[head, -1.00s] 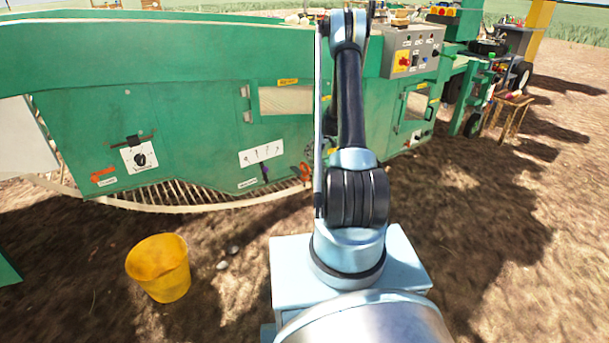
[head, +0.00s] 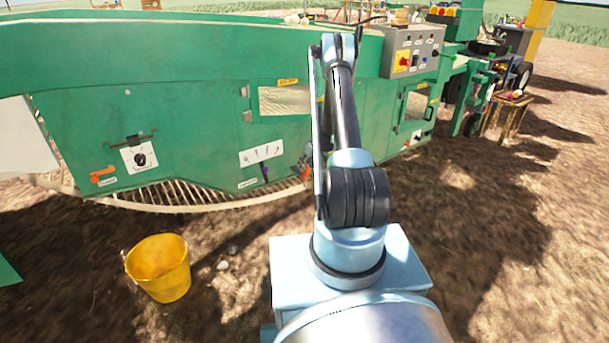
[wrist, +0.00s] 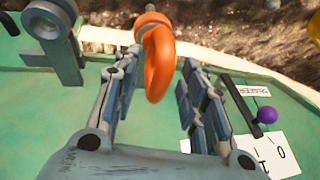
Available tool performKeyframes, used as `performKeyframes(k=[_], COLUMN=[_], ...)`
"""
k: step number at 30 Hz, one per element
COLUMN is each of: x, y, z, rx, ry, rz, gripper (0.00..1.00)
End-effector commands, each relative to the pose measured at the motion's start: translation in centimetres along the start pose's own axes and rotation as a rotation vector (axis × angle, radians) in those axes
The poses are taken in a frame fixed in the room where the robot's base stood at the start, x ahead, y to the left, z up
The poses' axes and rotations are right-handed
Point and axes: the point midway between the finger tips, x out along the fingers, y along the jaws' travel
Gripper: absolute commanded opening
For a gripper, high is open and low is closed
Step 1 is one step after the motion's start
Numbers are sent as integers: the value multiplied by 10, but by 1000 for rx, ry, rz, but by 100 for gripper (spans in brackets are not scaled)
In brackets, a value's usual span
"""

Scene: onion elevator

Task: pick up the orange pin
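The orange pin (wrist: 158,68) shows in the wrist view as a thick orange loop on a short orange shank, at the green machine's side. My gripper (wrist: 162,60) is open, with one finger on each side of the loop. A gap shows between the loop and the right finger; whether the left finger touches it I cannot tell. In the head view my gripper (head: 305,166) is small and partly behind my arm, beside the machine's lower panel, and the pin is hard to make out there.
The green machine (head: 200,110) fills the background. A purple knob (wrist: 267,115) and a white label plate (wrist: 275,152) lie to the right of the fingers. A grey metal bracket (wrist: 50,40) stands at upper left. A yellow bucket (head: 160,268) stands on the soil.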

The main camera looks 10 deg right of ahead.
Motion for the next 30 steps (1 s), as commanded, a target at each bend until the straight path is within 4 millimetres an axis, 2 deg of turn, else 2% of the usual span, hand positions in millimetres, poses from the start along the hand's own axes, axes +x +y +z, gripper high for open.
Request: performKeyframes(k=[3,9,14,25,30], x=[6,6,6,5,-6], y=[0,0,0,0,-3], z=[0,0,0,0,-5], rx=[0,0,0,0,0], ry=[0,0,0,0,0], rz=[0,0,0,0,0], gripper=[39,37,0,0,0])
